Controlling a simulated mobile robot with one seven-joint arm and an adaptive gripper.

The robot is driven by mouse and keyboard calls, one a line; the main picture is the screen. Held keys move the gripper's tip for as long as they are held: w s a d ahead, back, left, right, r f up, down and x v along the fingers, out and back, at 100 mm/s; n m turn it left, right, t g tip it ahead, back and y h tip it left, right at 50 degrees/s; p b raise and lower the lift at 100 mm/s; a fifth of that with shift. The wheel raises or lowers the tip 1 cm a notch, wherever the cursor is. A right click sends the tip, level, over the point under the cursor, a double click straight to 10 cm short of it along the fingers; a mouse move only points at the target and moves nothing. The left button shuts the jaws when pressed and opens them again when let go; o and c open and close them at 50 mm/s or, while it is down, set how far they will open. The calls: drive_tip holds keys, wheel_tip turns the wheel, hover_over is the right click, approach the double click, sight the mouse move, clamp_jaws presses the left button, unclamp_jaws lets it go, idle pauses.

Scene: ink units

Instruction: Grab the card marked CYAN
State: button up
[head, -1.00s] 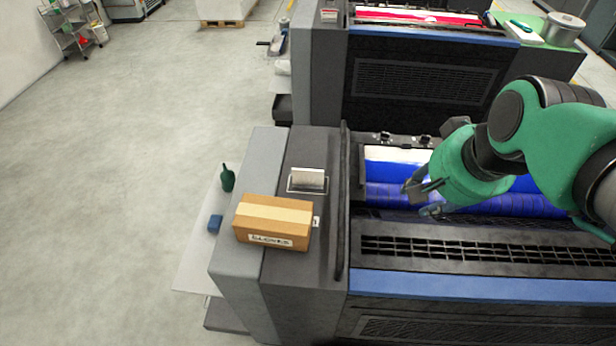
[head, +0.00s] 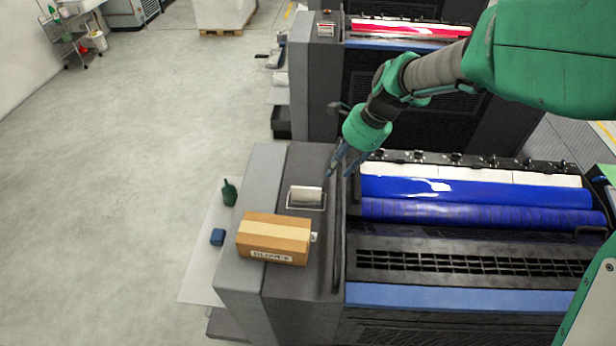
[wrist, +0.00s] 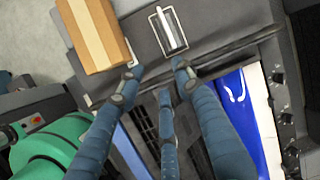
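A pale card (head: 307,194) stands in a thin wire-framed holder on the dark top of the near press unit, behind the cardboard box. Its face is too small to read, so I cannot confirm the CYAN mark. In the wrist view, the card (wrist: 170,29) is near the top centre, beyond my fingertips. My gripper (head: 338,167) is above the press, right of and behind the card in the head view. In the wrist view, my gripper (wrist: 155,72) has its fingers spread, with nothing between them. It is apart from the card.
A cardboard box (head: 273,238) sits just in front of the card, with a small white tag at its right. A raised dark rail (head: 338,235) runs right of the card, beside the blue rollers (head: 470,195). A green bottle (head: 229,192) and blue block (head: 217,237) stand left.

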sight(309, 189)
drive_tip(key=w+a+f+m+g+p, duration=0.1)
drive_tip(key=w+a+f+m, duration=0.2)
drive_tip(key=w+a+f, duration=0.1)
drive_tip(key=shift+a+f+m+y, duration=0.3)
drive_tip(key=shift+f+y, duration=0.1)
drive_tip(key=shift+f, duration=0.5)
drive_tip(key=shift+f, duration=0.1)
drive_tip(key=shift+x, duration=4.15)
drive_tip(key=shift+f, duration=0.15)
drive_tip(key=shift+w+x, duration=0.1)
drive_tip(key=shift+x, duration=1.15)
drive_tip(key=shift+w+x, duration=0.15)
drive_tip(key=shift+x, duration=1.1)
drive_tip(key=shift+d, duration=0.1)
clamp_jaws()
